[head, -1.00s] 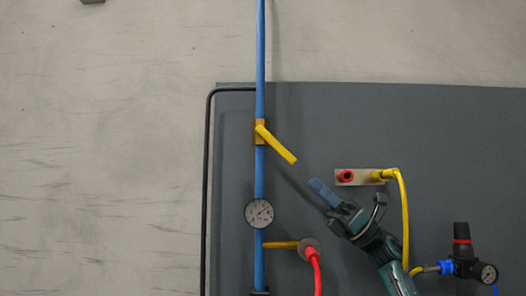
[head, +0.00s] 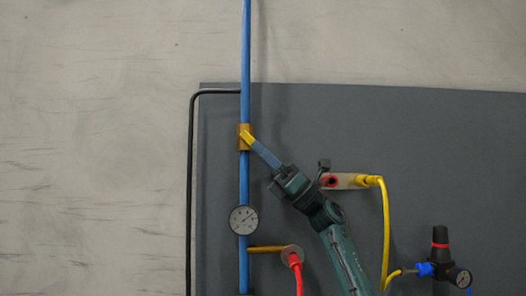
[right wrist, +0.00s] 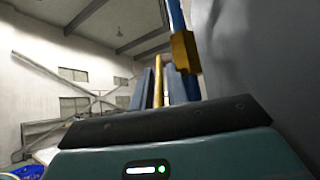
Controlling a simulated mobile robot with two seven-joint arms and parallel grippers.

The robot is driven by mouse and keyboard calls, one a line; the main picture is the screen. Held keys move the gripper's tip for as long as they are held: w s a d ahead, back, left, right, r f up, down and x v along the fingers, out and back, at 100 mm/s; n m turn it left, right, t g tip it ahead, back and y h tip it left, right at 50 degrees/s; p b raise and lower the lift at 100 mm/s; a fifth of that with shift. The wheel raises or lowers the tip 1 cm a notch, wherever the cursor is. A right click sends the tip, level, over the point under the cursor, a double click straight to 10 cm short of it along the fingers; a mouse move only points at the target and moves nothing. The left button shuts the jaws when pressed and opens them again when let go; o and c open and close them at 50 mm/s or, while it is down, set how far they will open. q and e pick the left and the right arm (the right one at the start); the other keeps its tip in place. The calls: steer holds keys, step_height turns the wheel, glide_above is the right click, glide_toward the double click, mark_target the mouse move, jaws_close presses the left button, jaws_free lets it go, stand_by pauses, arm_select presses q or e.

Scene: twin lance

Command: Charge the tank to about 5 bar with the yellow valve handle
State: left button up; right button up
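The yellow valve handle (head: 248,138) sits on a brass valve body (head: 244,145) on the vertical blue pipe and slants down to the right. My right gripper (head: 264,154) is at its lower end, and its fingers hide that end in the head view. In the right wrist view the handle (right wrist: 158,84) stands between the two blue fingers (right wrist: 161,88), with what looks like a narrow gap beside it, so the gripper looks open around it. The round pressure gauge (head: 244,219) is lower on the pipe; its reading is too small to tell. My left gripper is out of view.
A plate with a red port (head: 342,181) and a yellow hose (head: 385,225) is right of my gripper. A red hose (head: 296,275) hangs below the gauge. A black regulator (head: 439,250) is at lower right.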

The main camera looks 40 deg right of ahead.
steer(key=shift+c, duration=0.4)
jaws_close()
steer(key=shift+r, duration=0.1)
